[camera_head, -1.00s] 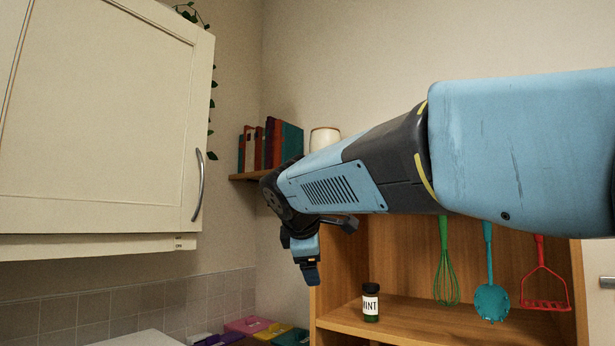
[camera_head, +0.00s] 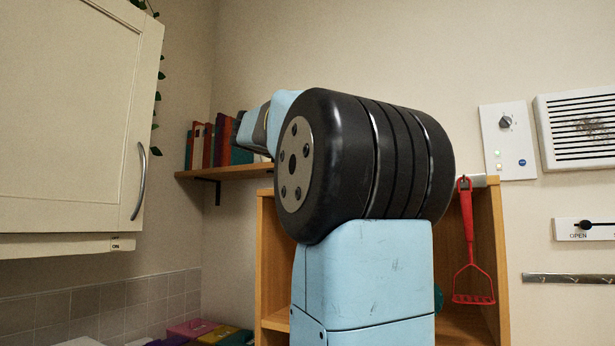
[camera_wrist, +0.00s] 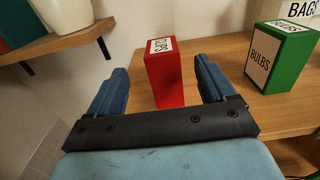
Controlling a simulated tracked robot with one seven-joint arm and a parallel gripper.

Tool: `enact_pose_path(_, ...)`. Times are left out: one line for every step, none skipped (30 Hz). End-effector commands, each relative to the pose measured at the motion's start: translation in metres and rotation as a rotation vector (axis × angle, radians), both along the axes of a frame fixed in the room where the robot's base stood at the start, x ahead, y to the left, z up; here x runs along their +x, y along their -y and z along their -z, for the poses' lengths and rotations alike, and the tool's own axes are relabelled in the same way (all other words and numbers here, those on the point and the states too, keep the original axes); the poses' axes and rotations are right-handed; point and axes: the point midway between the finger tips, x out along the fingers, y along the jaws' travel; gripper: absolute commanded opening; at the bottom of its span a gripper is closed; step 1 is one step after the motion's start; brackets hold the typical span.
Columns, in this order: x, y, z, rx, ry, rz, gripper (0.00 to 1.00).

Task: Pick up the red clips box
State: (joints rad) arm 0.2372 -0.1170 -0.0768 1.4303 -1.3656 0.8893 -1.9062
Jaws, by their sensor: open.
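The red clips box (camera_wrist: 168,78) stands upright on a wooden surface (camera_wrist: 225,98) in the wrist view, with a white label on its top. My gripper (camera_wrist: 160,66) is open, its two blue fingers apart. The box shows between the fingers, with a gap on each side. I cannot tell how far ahead of the fingertips it stands. In the head view the box does not show, and my gripper is hidden behind my arm.
A green bulbs box (camera_wrist: 282,58) stands to the right of the red box, with a bags box (camera_wrist: 300,10) behind it. At left a shelf (camera_wrist: 50,45) holds a white pot (camera_wrist: 66,10). In the head view a red masher (camera_head: 468,240) hangs from the cabinet (camera_head: 488,215).

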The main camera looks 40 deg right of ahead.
Motion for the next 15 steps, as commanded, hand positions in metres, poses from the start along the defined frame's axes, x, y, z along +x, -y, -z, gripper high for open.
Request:
enact_pose_path(0.003,0.009,0.0,0.0,0.0,0.002,0.83)
enact_pose_path(0.005,0.014,0.0,0.0,0.0,0.002,0.83)
enact_pose_path(0.008,0.02,0.001,0.0,0.0,0.002,0.83)
enact_pose_path(0.01,0.024,0.0,0.0,0.0,0.002,0.83)
enact_pose_path(0.011,0.027,0.0,0.0,0.0,0.002,0.83)
enact_pose_path(0.012,0.031,0.0,0.0,0.001,0.002,0.83)
enact_pose_path(0.013,0.034,0.0,0.001,0.001,0.002,0.83)
enact_pose_path(0.014,0.036,0.0,0.001,0.001,0.001,0.83)
enact_pose_path(0.015,0.038,0.0,0.001,0.001,0.001,0.83)
enact_pose_path(0.016,0.039,0.0,0.0,0.001,0.0,0.83)
enact_pose_path(0.016,0.04,0.0,0.0,0.001,0.0,0.83)
enact_pose_path(0.017,0.041,0.0,0.0,0.001,-0.001,0.83)
enact_pose_path(0.017,0.041,0.0,0.0,0.001,-0.001,0.83)
enact_pose_path(0.017,0.043,0.0,0.0,0.001,0.0,0.83)
enact_pose_path(0.018,0.045,0.0,0.0,0.001,0.0,0.83)
